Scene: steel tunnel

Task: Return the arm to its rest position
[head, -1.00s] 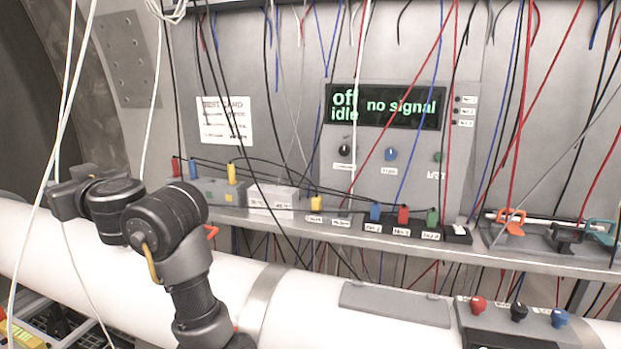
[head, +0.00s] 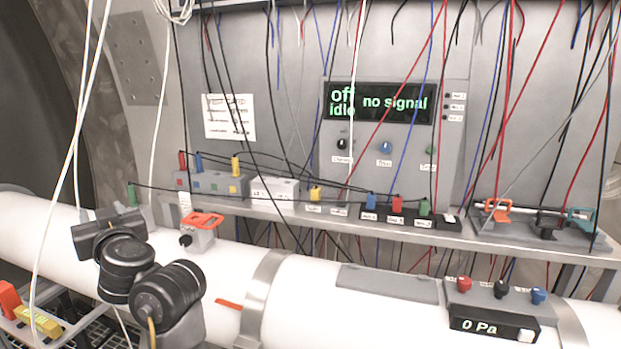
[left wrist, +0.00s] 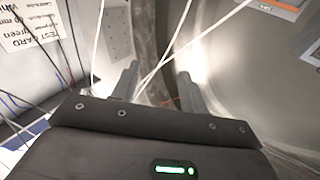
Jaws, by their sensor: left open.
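My left arm (head: 165,295), black and grey, rises from the bottom left in the head view, in front of the white pipe. My left gripper (head: 105,222) is at its far end, above the pipe's left part and pointing away from the camera. In the left wrist view the gripper (left wrist: 157,82) has its two grey fingers spread apart, with no object held between them. Thin white cables cross the view there, and I cannot tell whether they run between or behind the fingers. My right gripper is not in view.
A shelf holds a box with coloured plugs (head: 205,185) and a row of labelled sockets. The panel display (head: 378,102) reads "off idle" and "no signal". A red-handled valve (head: 202,228) sits on the white pipe (head: 310,285). A gauge (head: 492,326) reads "0 Pa". White cables hang at left.

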